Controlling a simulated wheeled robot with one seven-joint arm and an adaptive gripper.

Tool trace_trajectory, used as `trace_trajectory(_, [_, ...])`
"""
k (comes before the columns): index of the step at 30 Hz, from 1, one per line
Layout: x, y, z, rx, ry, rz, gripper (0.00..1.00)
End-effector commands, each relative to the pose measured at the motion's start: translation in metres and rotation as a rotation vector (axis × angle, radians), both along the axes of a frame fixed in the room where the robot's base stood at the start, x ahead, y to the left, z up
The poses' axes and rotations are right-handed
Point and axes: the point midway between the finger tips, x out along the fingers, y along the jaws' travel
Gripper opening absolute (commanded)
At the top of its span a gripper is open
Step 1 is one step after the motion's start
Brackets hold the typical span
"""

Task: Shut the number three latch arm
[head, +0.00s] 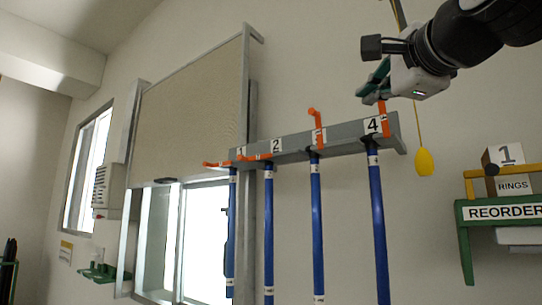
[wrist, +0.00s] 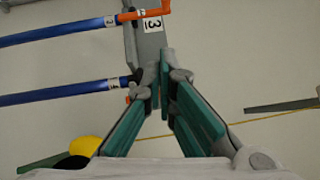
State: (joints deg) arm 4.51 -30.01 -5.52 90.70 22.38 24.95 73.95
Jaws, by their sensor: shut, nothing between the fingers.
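A grey rail (head: 345,138) on the wall carries plates numbered 1 to 4, with orange latch arms and blue rods hanging below. The number three latch arm (head: 317,127) stands upright, with a bent tip on top. In the wrist view this arm (wrist: 150,13) shows at the top beside its 3 plate (wrist: 152,24). The number four latch arm (head: 384,118) also points up, its upper part behind my gripper. The arms at 1 (head: 215,164) and 2 (head: 255,157) lie sideways. My gripper (head: 372,86) is shut and empty, above the 4 plate, right of latch arm three.
A yellow weight (head: 424,161) hangs on a cord to the right of the rail. A green REORDER shelf (head: 466,240) with a RINGS box (head: 512,170) stands at the right. A tan panel (head: 190,105) and window are on the left. The wall above plate 3 is clear.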

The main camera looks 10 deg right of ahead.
Motion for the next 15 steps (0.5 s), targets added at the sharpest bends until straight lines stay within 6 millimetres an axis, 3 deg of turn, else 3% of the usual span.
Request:
trace_trajectory(11, [0.0, -0.001, 0.002, 0.008, -0.005, -0.001, 0.0])
trace_trajectory(15, [0.01, -0.001, 0.003, 0.008, -0.002, 0.0, 0.0])
